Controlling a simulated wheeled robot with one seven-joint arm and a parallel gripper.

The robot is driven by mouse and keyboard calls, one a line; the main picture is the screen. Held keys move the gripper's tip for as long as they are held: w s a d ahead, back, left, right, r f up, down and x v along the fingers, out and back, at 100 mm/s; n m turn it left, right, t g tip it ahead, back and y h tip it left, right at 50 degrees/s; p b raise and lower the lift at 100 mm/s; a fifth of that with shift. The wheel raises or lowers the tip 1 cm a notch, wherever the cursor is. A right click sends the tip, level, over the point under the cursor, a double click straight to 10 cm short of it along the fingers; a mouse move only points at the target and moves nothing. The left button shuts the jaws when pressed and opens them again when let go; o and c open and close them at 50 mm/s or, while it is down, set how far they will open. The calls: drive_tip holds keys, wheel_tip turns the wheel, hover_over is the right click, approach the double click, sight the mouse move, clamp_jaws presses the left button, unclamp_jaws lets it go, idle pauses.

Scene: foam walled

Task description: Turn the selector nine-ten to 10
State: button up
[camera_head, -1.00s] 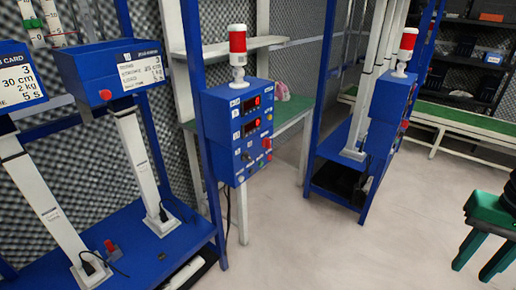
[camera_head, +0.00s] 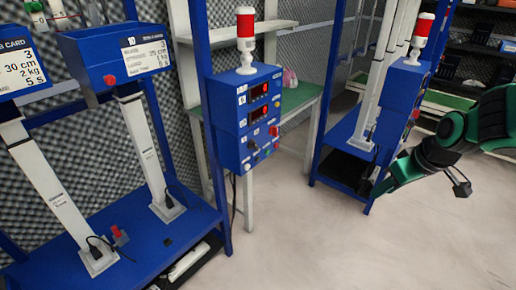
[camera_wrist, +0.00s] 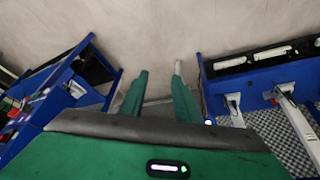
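The blue control box (camera_head: 246,125) hangs on a blue post in the middle of the head view. It carries two red-lit displays, several buttons and knobs, and a red and white beacon on top. A small round grey knob (camera_head: 252,146) sits low on its front. Labels are too small to read, so I cannot tell which knob is the selector nine-ten or where it points. My gripper (camera_wrist: 160,75) has two green fingers, spread apart with nothing between them. In the head view my gripper (camera_head: 390,182) is at the right, well clear of the box.
A second blue control box (camera_head: 399,88) with a beacon stands on the frame behind, near my arm. A blue bench (camera_head: 140,240) with white columns fills the left. A green-topped table (camera_head: 305,105) lies behind. The floor (camera_head: 310,235) in front of the box is clear.

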drive_tip(key=w+a+f+n+t+y, duration=0.2)
drive_tip(key=w+a+n+t+y, duration=0.3)
drive_tip(key=w+a, duration=0.75)
drive_tip(key=n+t+y, duration=0.1)
drive_tip(key=n+y, duration=0.2)
drive_tip(key=n, duration=0.2)
approach(256, 146)
drive_tip(key=x, duration=0.9)
drive_tip(key=shift+d, duration=0.1)
